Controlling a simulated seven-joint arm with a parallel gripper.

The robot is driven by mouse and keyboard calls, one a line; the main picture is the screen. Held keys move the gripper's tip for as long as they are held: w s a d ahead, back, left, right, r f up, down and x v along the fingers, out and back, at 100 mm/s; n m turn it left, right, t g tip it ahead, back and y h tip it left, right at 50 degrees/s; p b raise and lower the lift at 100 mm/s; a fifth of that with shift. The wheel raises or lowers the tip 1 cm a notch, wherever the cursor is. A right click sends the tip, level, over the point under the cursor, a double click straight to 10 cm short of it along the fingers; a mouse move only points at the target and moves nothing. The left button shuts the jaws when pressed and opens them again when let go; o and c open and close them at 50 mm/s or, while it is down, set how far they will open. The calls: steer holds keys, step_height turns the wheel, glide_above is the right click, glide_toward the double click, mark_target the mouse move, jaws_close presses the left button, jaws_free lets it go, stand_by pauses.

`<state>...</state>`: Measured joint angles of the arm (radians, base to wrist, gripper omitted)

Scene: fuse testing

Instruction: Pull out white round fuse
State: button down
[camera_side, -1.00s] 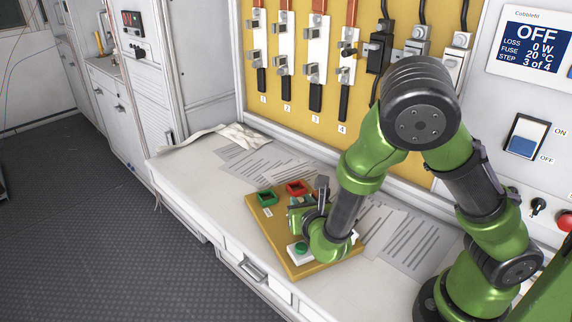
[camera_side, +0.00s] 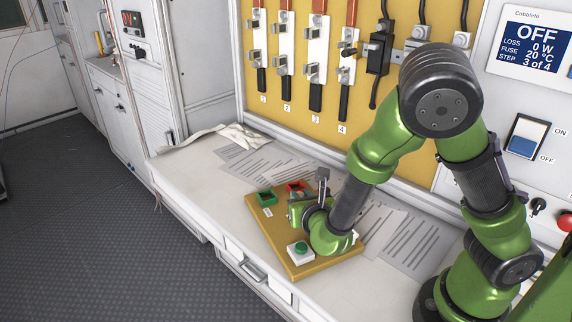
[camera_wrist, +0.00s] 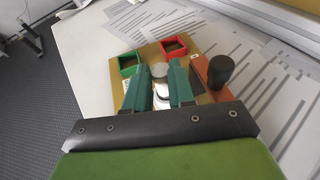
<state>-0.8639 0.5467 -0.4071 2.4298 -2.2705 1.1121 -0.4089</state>
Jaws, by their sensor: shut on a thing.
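My gripper (camera_wrist: 164,84) is over the yellow board (camera_side: 262,222), its two green fingers pointing at it. In the wrist view the fingers are closed around a white round fuse (camera_wrist: 159,70), whose pale round top shows between the fingertips. A white, shiny part shows lower between the fingers. Whether the fuse is still seated or clear of its holder cannot be told. In the side view my gripper (camera_side: 300,212) hides the fuse.
A green open box (camera_side: 266,198) and a red open box (camera_side: 296,187) stand at the board's far end. A white block with a green button (camera_side: 300,250) is at the near corner. A black knob (camera_wrist: 220,70) stands right of my fingers. Printed sheets (camera_side: 405,235) lie around.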

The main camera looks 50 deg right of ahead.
steer(key=shift+r, duration=2)
